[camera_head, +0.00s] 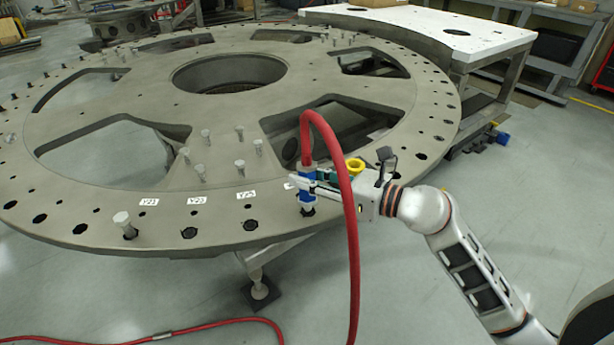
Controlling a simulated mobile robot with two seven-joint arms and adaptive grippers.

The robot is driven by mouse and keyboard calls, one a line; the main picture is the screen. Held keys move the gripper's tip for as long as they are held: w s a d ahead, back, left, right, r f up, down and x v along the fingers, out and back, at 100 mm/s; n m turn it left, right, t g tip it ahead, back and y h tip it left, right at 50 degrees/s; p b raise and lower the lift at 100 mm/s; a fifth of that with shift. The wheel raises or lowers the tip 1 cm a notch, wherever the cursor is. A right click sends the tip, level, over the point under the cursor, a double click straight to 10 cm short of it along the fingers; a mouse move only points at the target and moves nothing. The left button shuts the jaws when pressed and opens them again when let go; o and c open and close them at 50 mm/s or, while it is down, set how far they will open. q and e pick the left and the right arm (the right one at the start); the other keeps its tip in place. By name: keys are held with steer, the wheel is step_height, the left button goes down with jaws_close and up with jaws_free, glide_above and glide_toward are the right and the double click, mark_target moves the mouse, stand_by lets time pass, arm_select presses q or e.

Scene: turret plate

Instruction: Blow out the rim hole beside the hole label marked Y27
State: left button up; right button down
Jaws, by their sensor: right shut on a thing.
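The large grey turret plate (90,140) fills the left and middle of the view. White labels on its rim read Y21 (149,202), Y23 (197,200) and what looks like Y25 (246,195). A fourth label (289,185) is partly covered by my right gripper and cannot be read. My right gripper (316,184) is shut on a blue air blower (307,198) with a red hose (352,245). The blower points down at a dark rim hole (308,211) beside the fourth label; whether it touches the plate is unclear. My left gripper is out of view.
Open rim holes (250,225) lie left of the blower. The hose loops over my gripper and drops to the floor. A white-topped bench (440,30) stands behind right.

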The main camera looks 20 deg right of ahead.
mark_target(309, 165)
steer(key=shift+f, duration=0.6)
stand_by(1.5)
steer(key=shift+r, duration=0.15)
steer(key=shift+r+p, duration=0.65)
steer(key=shift+r, duration=0.6)
steer(key=shift+r+p, duration=0.7)
steer(key=shift+p, duration=0.15)
steer(key=shift+r, duration=0.3)
steer(key=shift+r+p, duration=1.9)
steer(key=shift+p, duration=0.25)
